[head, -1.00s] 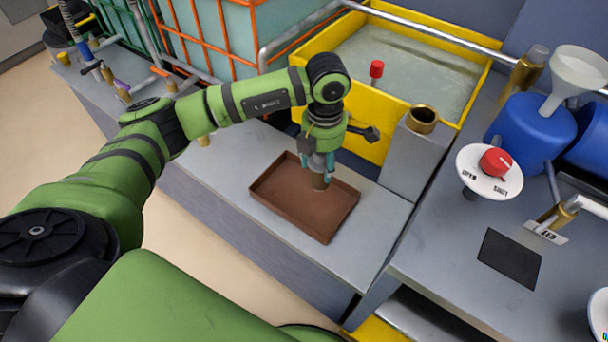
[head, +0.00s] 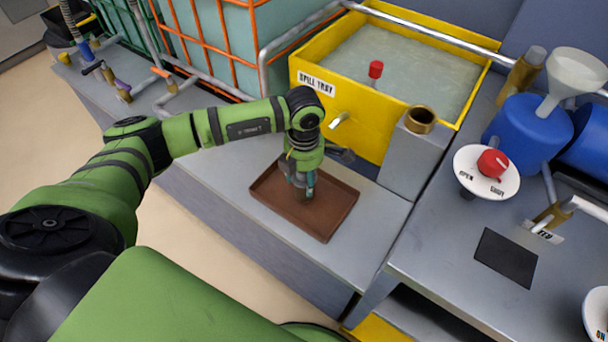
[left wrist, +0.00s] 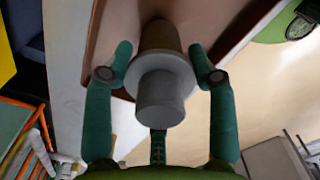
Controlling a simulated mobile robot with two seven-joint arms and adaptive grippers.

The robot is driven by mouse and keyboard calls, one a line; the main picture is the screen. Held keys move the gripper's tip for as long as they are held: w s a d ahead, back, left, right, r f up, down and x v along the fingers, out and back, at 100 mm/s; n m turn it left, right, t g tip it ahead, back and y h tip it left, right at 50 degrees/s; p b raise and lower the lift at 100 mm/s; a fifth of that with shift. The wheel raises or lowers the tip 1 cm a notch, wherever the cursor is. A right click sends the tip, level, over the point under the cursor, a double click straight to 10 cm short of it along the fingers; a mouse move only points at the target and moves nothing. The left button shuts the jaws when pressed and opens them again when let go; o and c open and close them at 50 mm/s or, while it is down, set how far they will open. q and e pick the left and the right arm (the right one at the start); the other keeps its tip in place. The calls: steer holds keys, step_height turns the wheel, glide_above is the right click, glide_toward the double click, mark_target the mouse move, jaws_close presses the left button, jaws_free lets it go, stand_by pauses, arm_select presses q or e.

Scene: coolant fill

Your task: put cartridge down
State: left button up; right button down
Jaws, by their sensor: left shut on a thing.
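My left gripper (head: 301,190) is over the brown tray (head: 328,217) on the grey bench. In the left wrist view the left gripper (left wrist: 168,75) has its teal fingers on both sides of the cartridge (left wrist: 160,95), a grey stepped cylinder with a brownish lower part. The gripper is shut on it. In the head view the cartridge is mostly hidden by the fingers, low over the tray floor. I cannot tell whether it touches the tray. My right gripper is not in view.
The yellow spill tray (head: 352,125) stands behind the brown tray, with a short pipe at its front. A grey block with a brass socket (head: 420,120) is to the right. The red-knobbed valve (head: 492,163) and blue container (head: 527,130) are farther right.

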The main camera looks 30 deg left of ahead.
arm_select(q)
steer(key=o, duration=0.9)
steer(key=shift+r, duration=0.35)
step_height(320, 180, up, 11)
steer(key=shift+f+b, duration=0.2)
steer(key=shift+b, duration=0.1)
steer(key=shift+r, duration=0.45)
steer(key=shift+d, duration=0.1)
